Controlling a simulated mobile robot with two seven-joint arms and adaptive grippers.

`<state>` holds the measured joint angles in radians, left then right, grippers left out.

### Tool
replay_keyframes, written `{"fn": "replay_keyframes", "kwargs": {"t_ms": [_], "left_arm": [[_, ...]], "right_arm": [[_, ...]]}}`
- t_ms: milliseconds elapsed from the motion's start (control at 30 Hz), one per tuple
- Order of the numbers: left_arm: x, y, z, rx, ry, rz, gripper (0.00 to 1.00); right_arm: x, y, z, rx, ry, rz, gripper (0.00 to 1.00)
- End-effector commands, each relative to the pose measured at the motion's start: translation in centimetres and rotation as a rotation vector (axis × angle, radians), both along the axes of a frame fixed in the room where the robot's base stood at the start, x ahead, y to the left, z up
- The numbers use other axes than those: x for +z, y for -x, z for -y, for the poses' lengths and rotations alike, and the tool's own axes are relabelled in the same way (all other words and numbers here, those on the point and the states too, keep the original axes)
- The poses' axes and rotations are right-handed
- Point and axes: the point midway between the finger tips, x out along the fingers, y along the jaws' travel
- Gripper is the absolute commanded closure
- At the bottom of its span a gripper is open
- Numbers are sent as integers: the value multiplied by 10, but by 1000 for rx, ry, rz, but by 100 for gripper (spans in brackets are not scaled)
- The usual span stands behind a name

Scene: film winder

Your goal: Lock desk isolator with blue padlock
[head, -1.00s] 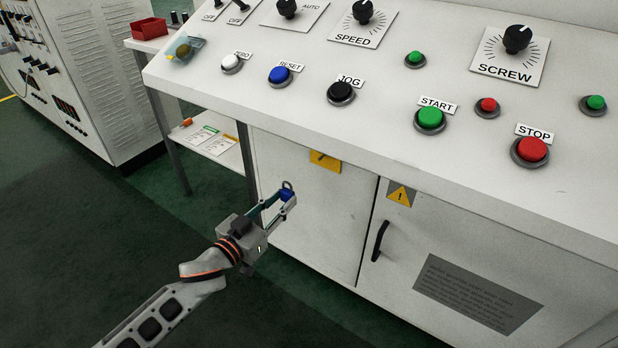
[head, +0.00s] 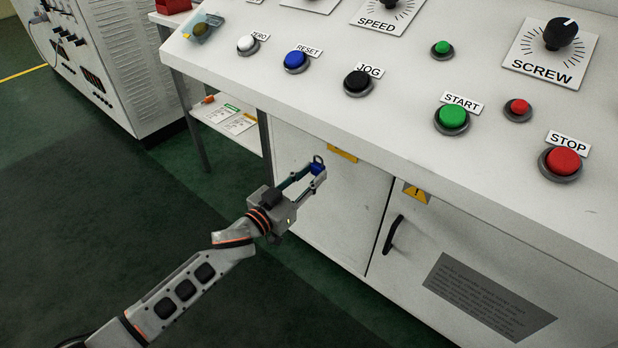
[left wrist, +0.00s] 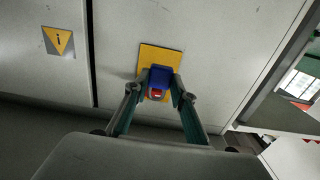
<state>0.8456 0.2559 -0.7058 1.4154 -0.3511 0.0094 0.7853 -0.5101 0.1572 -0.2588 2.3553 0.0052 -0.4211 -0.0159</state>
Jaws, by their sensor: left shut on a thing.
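My left gripper (head: 316,174) is shut on the blue padlock (head: 317,168), in front of the desk's left cabinet door. The padlock's dark shackle stands up above the fingertips in the head view. In the left wrist view the padlock (left wrist: 160,75) sits between the fingertips and overlaps a yellow plate (left wrist: 173,53) on the door. The same plate (head: 343,154) shows just under the desk edge in the head view. A small red patch shows below the blue body; whether it belongs to the padlock or the plate is unclear. The isolator's details are hidden. My right gripper is out of view.
The desk top (head: 400,130) overhangs the doors above the gripper. A black door handle (head: 393,234) and a warning sign (head: 415,193) are to the right. A side table with cards (head: 232,119) stands left. The floor at left is clear.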

Motion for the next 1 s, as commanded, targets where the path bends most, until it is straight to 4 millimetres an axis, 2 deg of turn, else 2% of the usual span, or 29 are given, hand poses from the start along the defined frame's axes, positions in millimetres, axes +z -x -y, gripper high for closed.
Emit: {"fn": "replay_keyframes", "kwargs": {"t_ms": [267, 433, 1000], "left_arm": [[-6, -22, 18, -1, 1, -7, 98], [-5, -32, 24, 0, -1, -7, 98], [-4, -37, 28, -1, -2, -4, 98]], "right_arm": [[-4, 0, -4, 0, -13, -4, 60], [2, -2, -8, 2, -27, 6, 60], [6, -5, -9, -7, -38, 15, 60]]}}
